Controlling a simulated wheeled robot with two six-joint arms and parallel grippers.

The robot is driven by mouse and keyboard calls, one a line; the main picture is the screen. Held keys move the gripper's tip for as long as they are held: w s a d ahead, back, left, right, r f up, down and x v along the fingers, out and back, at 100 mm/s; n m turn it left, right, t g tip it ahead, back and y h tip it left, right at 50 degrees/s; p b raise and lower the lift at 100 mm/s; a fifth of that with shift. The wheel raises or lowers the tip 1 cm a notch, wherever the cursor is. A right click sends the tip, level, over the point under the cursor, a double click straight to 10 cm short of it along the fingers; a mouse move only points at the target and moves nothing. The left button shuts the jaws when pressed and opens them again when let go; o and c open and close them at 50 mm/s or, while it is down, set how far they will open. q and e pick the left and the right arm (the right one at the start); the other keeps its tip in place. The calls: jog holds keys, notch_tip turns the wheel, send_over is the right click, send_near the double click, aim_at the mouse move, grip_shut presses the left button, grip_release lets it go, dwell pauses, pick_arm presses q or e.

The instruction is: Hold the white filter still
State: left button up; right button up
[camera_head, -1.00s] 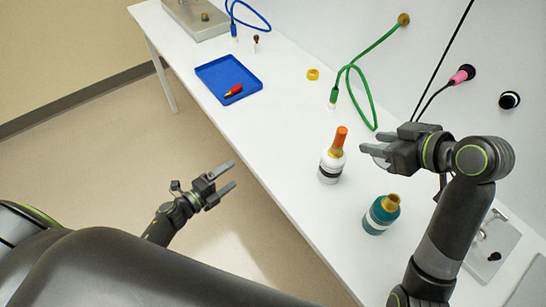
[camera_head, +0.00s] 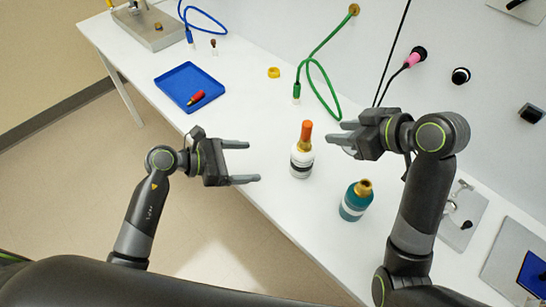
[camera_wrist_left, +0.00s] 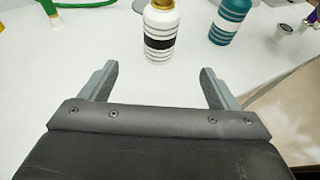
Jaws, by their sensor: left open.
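The white filter (camera_head: 301,162) looks like a white bottle with a black band, a gold neck and an orange top. It stands upright on the white bench. In the left wrist view the filter (camera_wrist_left: 160,38) is beyond my fingertips, roughly in line with the gap between them. My left gripper (camera_head: 252,162) is open and empty, left of the filter and apart from it; its fingers also show in the left wrist view (camera_wrist_left: 158,75). My right gripper (camera_head: 338,132) is to the right of the filter's top; I cannot tell whether its jaws hold anything.
A teal bottle (camera_head: 354,205) with a gold neck stands close to the right of the filter. A green hose (camera_head: 314,70) hangs behind. A blue tray (camera_head: 176,81) with a red piece (camera_head: 196,97) and a yellow ring (camera_head: 274,72) lie farther back. Bench space left of the filter is clear.

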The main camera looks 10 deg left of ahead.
pick_arm(q)
send_near(302, 160)
jog(key=w+d+f, duration=0.3)
jog(key=d+f, duration=0.1)
jog(key=w+d+f, duration=0.4)
jog(key=shift+w+d+f, duration=0.2)
jog(key=shift+f, duration=0.05)
jog(key=shift+c, duration=0.4)
jog(key=c, duration=1.1)
